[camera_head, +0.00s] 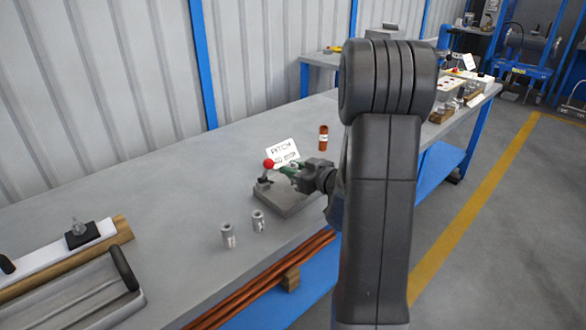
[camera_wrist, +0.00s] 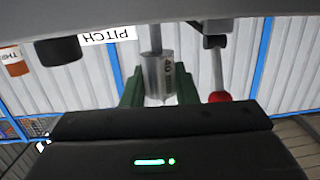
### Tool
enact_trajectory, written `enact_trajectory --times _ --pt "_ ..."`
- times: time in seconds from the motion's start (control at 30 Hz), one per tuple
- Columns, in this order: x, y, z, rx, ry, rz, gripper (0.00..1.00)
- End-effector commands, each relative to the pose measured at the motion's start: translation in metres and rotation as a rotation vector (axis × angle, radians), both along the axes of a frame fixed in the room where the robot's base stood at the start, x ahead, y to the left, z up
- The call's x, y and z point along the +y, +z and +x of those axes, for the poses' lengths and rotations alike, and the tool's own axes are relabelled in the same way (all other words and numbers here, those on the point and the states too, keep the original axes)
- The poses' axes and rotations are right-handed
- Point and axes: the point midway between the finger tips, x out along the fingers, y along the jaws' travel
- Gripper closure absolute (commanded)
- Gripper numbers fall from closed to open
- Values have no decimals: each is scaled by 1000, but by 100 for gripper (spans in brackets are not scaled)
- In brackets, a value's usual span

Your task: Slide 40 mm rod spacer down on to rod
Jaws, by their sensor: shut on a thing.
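In the wrist view, which appears upside down, a grey metal spacer marked 40 (camera_wrist: 162,72) sits between the green fingers of my gripper (camera_wrist: 160,88). The gripper is shut on it. A thin grey rod (camera_wrist: 155,38) runs in line with the spacer and meets its end; I cannot tell how far it enters the bore. In the head view, my gripper (camera_head: 290,169) is over the grey fixture block (camera_head: 291,205), and the held spacer and rod are too small or hidden to make out. A red-ball lever (camera_head: 268,163) stands beside the gripper; it also shows in the wrist view (camera_wrist: 219,97).
Two loose grey spacers (camera_head: 227,236) (camera_head: 258,221) stand on the bench left of the fixture. A white PITCH sign (camera_head: 282,150) and a brown labelled bottle (camera_head: 323,138) stand behind. A tray (camera_head: 75,303) lies front left. The left-middle bench is clear.

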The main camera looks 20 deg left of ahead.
Motion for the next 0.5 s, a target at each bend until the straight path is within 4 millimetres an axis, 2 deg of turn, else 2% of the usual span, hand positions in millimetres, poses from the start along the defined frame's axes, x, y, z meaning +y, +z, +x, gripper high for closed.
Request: enact_trajectory --times 0.4,0.43,0.5 --pt "0 -11 0 0 0 1 100" --pt "0 -10 0 0 0 1 68" --pt "0 -10 0 0 0 1 54"
